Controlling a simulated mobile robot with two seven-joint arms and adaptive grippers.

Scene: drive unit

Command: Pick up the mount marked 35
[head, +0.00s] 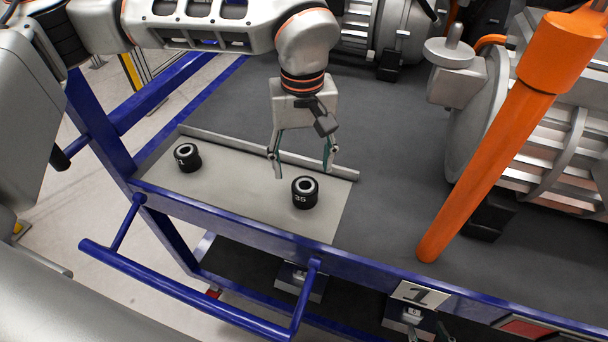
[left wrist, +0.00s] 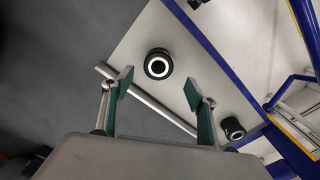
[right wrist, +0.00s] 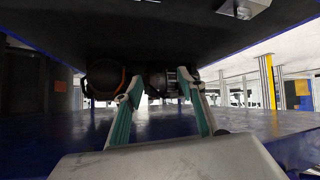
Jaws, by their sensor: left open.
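The mount marked 35 (head: 305,192) is a short black cylinder with a pale ring on top. It stands upright on the grey tray (head: 235,190) near its right end. It also shows in the left wrist view (left wrist: 158,64), beyond and between the fingertips. My left gripper (head: 303,170) is open and empty, pointing down just behind the mount and apart from it. A second black mount, marked 1 (head: 187,158), stands at the tray's left end.
A raised bar (head: 250,150) runs along the tray's back edge. A blue rail (head: 190,292) runs along the front. An orange post (head: 500,145) stands to the right, beside large metal drive housings (head: 560,150). Dark table surface (head: 400,150) between is clear.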

